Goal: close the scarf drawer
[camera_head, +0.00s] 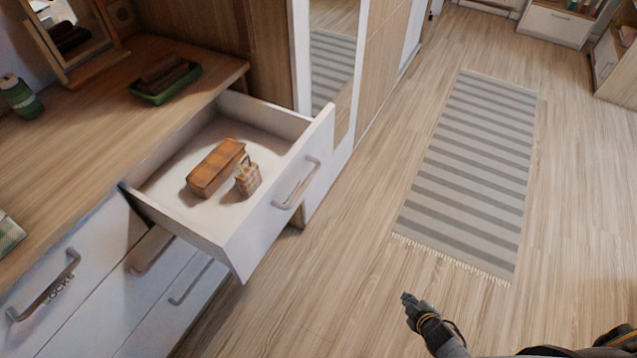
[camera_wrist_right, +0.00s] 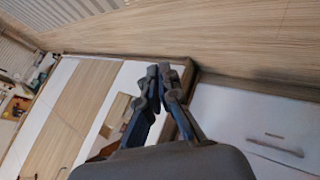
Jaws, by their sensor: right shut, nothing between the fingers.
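A white drawer (camera_head: 270,222) stands pulled out from the dresser in the head view, with a grey bar handle (camera_head: 296,184) on its front. Inside it lie an orange-brown box (camera_head: 216,167) and a small checked basket-like item (camera_head: 248,180). I cannot read a label on this drawer. My right gripper (camera_head: 408,299) is shut and empty, over the floor to the right of the drawer and apart from it. In the right wrist view its fingertips (camera_wrist_right: 164,70) meet. My left gripper is not in view.
Other drawers below and left are shut, one labelled SOCKS (camera_head: 42,285). The wooden dresser top (camera_head: 75,120) holds a green tray (camera_head: 165,82), a green bottle (camera_head: 20,96) and a framed mirror. A striped rug (camera_head: 470,170) lies on the floor.

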